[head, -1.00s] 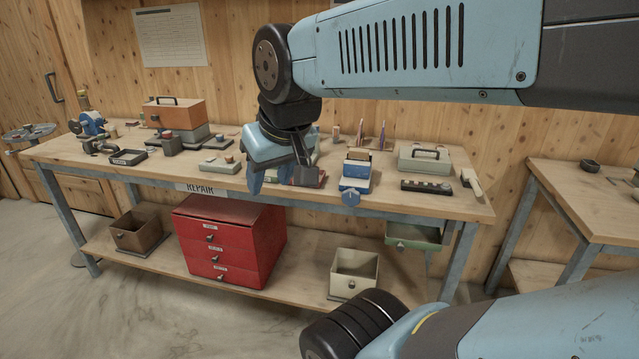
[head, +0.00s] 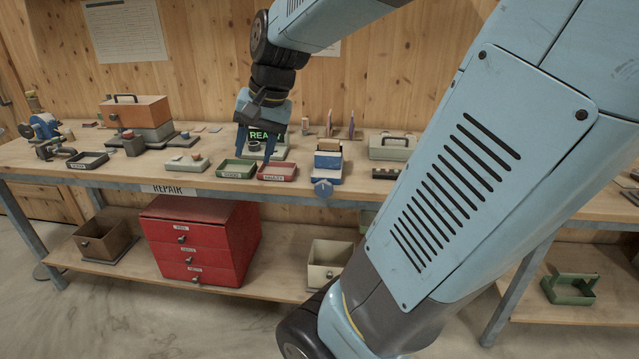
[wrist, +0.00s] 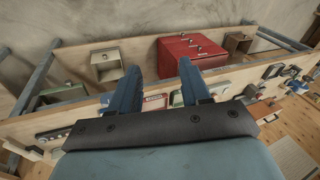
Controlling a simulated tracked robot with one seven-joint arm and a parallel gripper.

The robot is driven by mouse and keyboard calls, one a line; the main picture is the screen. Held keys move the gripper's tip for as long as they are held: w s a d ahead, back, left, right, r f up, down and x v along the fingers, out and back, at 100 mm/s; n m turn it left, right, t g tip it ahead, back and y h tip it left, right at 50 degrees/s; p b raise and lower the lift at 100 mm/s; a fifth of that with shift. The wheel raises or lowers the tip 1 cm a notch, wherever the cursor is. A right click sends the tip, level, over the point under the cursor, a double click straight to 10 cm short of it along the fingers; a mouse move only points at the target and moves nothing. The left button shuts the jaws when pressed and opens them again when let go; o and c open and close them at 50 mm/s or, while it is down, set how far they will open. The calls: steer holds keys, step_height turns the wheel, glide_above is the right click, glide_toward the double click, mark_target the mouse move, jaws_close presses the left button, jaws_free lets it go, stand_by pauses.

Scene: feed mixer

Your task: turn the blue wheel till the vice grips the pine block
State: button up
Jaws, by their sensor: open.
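The blue vice (head: 328,172) stands on the bench near its front edge, with the pine block (head: 328,145) at its top. The blue wheel (head: 322,187) is on the vice's front, facing the room. Whether the jaws touch the block is too small to tell. My gripper (head: 255,156) is open and empty, fingers pointing down, left of the vice and apart from it, above the small trays. The wrist view shows both blue fingers (wrist: 160,68) spread with nothing held between them. I cannot make out the wheel there.
A green tray (head: 238,170) and a red tray (head: 276,172) lie left of the vice, under my gripper. A lit green sign (head: 266,136) stands behind the fingers. A grey-green box (head: 392,147) stands right of the vice. A red drawer unit (head: 200,240) is below.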

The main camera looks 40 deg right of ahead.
steer(key=w+d+f+m+g, duration=0.1)
steer(key=w+d+f+m, duration=0.25)
steer(key=d+m, duration=0.2)
steer(key=w+d+f+m+g, duration=0.1)
steer(key=w+d+f+m, duration=0.25)
steer(key=d, duration=0.35)
steer(key=m+g+h, duration=0.2)
steer(key=m, duration=0.9)
glide_toward(324, 181)
steer(key=f, duration=1)
steer(key=shift+s+f, duration=0.2)
steer(key=shift+f, duration=0.05)
jaws_close()
steer(key=shift+w+a, duration=0.1)
steer(key=shift+t, duration=0.3)
